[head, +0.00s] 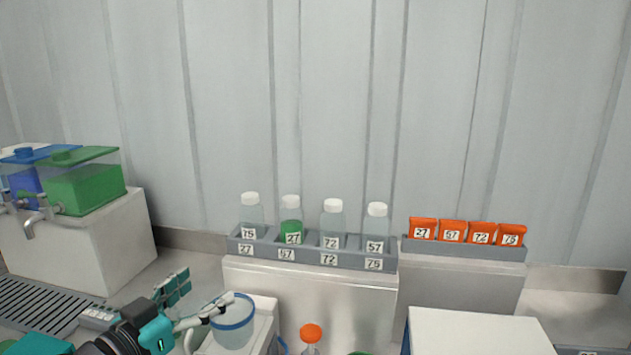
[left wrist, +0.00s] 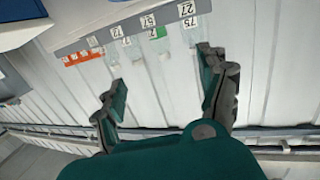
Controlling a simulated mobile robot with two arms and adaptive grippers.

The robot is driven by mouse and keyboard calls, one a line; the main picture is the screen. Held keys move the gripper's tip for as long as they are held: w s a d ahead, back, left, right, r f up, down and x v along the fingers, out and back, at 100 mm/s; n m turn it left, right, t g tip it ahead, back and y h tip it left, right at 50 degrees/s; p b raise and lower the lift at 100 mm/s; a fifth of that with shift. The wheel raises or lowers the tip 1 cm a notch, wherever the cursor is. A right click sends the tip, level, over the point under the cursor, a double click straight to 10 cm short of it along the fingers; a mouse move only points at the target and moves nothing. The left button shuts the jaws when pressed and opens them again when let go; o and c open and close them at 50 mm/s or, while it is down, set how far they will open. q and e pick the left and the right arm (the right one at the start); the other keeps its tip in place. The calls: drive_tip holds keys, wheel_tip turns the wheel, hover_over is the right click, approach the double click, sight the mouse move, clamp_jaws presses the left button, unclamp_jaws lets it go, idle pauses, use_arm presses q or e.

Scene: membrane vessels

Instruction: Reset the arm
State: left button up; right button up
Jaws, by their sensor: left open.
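My left gripper (head: 203,295) is at the lower left of the head view, in front of the bottle rack. Its two fingers are spread and nothing is between them. In the left wrist view the open fingers (left wrist: 163,82) point toward the wall and rack, with clear space between them. One fingertip shows close to a clear, blue-rimmed vessel (head: 234,333) in the head view; I cannot tell whether they touch. My right gripper is not in view.
A grey rack (head: 345,259) holds several white-capped bottles, one with green liquid (head: 290,229). Orange numbered packets (head: 452,231) stand to its right. Green (head: 85,185) and blue tanks with taps sit at left. An orange-capped bottle (head: 311,334) and white box (head: 475,333) are in front.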

use_arm(q)
drive_tip(key=shift+g+y, duration=0.6)
drive_tip(key=shift+g, duration=0.1)
drive_tip(key=f, duration=0.4)
drive_tip(key=d+f, duration=0.1)
drive_tip(key=f, duration=0.1)
drive_tip(key=shift+w, duration=0.1)
drive_tip(key=s+a+f+n+g+y, duration=0.1)
drive_tip(key=s+f+g+y, duration=0.1)
drive_tip(key=s+f, duration=0.45)
drive_tip(key=s+f+n+g+y, duration=0.1)
drive_tip(key=s+f+g, duration=0.2)
drive_tip(key=f, duration=0.7)
drive_tip(key=s+a+f+n+g+y, duration=0.1)
drive_tip(key=s+f+g+y, duration=0.15)
drive_tip(key=s+f, duration=0.4)
drive_tip(key=s+a+f+g+y, duration=0.1)
drive_tip(key=s+f+g, duration=0.25)
drive_tip(key=s, duration=0.65)
wheel_tip(320, 180, down, 25)
drive_tip(key=g, duration=0.1)
drive_tip(key=s+a+f+g, duration=0.1)
drive_tip(key=s+a+f, duration=0.1)
drive_tip(key=s+f, duration=1.4)
drive_tip(key=shift+s+a+f, duration=0.2)
drive_tip(key=shift+f, duration=0.5)
